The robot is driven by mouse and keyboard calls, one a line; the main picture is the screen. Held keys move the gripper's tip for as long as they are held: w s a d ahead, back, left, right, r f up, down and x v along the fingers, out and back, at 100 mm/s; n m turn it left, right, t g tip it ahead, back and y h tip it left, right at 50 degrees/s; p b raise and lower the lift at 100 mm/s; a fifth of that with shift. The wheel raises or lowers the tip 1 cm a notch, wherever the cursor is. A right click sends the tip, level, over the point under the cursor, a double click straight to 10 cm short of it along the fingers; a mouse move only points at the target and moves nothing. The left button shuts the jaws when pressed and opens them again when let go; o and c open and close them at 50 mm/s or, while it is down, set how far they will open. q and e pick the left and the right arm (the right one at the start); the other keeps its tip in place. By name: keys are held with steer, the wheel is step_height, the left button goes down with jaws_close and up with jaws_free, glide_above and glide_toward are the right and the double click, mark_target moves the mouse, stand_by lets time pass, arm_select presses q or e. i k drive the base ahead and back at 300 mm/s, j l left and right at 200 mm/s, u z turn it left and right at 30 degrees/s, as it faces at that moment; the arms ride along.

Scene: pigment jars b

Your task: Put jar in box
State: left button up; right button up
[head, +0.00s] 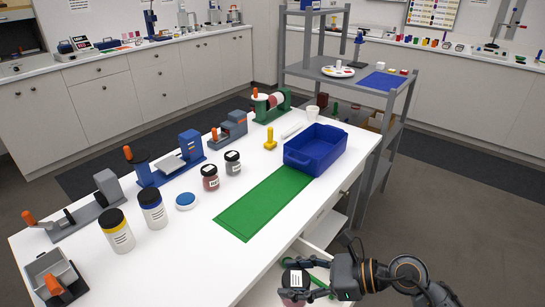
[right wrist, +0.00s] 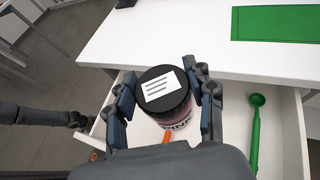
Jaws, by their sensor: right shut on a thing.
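My right gripper (head: 300,281) is shut on a jar (head: 294,284) with a black lid, a white label and a pinkish body. In the right wrist view the jar (right wrist: 165,92) stands between the two fingers (right wrist: 167,108), over an open white drawer (right wrist: 284,125). The blue box (head: 313,150) stands on the white table, beyond the green mat (head: 262,203), and looks empty. A dark arm part of mine (right wrist: 40,117) reaches the drawer's left side in the right wrist view; its finger state is unclear.
Other jars stand on the table: yellow-banded (head: 116,232), blue-banded (head: 152,210), red (head: 210,178) and grey (head: 233,164). A blue disc (head: 186,201) lies near them. Several tools line the back edge. A green spoon-like tool (right wrist: 256,125) lies in the drawer. The green mat is clear.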

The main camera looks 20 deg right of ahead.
mark_target(321, 148)
steer(key=i+l+u, duration=0.1)
steer(key=l+u, duration=0.55)
steer(key=i+l+u, duration=0.1)
steer(key=l+u, duration=0.25)
